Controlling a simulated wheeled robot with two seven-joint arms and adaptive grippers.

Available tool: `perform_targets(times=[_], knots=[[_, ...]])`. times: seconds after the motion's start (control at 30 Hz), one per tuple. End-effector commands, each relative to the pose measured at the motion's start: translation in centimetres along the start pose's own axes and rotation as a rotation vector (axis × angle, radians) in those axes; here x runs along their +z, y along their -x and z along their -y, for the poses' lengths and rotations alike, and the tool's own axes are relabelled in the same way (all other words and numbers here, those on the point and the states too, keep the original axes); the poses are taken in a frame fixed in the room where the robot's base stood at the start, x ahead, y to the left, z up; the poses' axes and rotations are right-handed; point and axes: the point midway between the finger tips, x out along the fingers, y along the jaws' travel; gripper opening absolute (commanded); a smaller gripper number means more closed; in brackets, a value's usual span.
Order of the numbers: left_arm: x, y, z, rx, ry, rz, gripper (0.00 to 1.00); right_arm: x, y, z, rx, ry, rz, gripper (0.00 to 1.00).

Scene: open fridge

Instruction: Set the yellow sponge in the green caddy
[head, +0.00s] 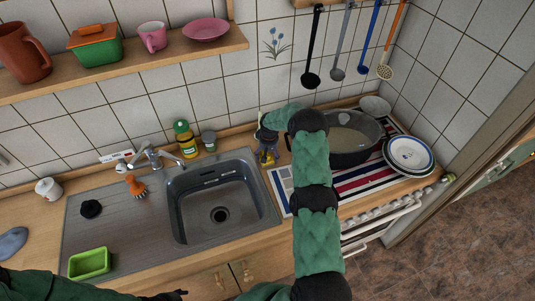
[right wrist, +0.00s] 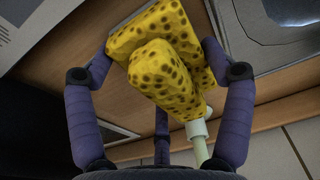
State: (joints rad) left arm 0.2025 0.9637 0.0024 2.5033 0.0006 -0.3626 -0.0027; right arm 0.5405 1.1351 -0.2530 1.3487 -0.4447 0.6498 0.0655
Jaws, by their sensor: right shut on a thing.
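The yellow sponge (right wrist: 168,68) has dark spots and sits between the purple fingers of my right gripper (right wrist: 160,80), which is shut on it. A pale stem with a white collar shows below the sponge. In the head view, my right gripper (head: 266,139) is at the back counter, right of the sink, with a bit of yellow sponge (head: 266,158) under it. The green caddy (head: 90,263) stands at the front left, on the drainboard's near edge, and looks empty. My left gripper (head: 172,294) is partly in view at the bottom edge; its fingers are unclear.
The sink (head: 222,205) lies between sponge and caddy. A large pot (head: 350,155) and stacked plates (head: 408,155) are at right. A shelf (head: 120,70) overhangs.

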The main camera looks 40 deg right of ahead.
Motion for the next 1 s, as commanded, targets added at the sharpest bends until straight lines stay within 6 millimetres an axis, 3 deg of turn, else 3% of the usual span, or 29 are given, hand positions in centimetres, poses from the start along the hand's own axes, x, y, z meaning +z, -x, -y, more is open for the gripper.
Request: perform_targets(times=[0.27,0.3,0.33,0.37,0.77,1.0], knots=[[0.0,-0.5,0.2,0.0,0.0,0.0,0.52,0.0,-0.3,0.0,0.0,0.0,-0.001,0.48],[0.0,-0.4,0.1,0.0,0.0,0.0,0.52,0.0,-0.3,0.0,0.0,0.0,0.0,0.9],[0.0,-0.3,0.1,0.0,0.0,0.0,0.52,0.0,-0.2,0.0,0.0,0.0,0.0,0.98],[0.0,-0.3,0.1,0.0,0.0,0.0,0.52,0.0,-0.2,0.0,0.0,0.0,0.0,1.0],[0.0,-0.2,0.1,0.0,0.0,0.0,0.52,0.0,-0.1,0.0,0.0,0.0,0.0,1.0],[0.0,-0.2,0.1,0.0,0.0,0.0,0.52,-0.1,2.2,0.0,0.001,0.0,-0.003,1.0]])
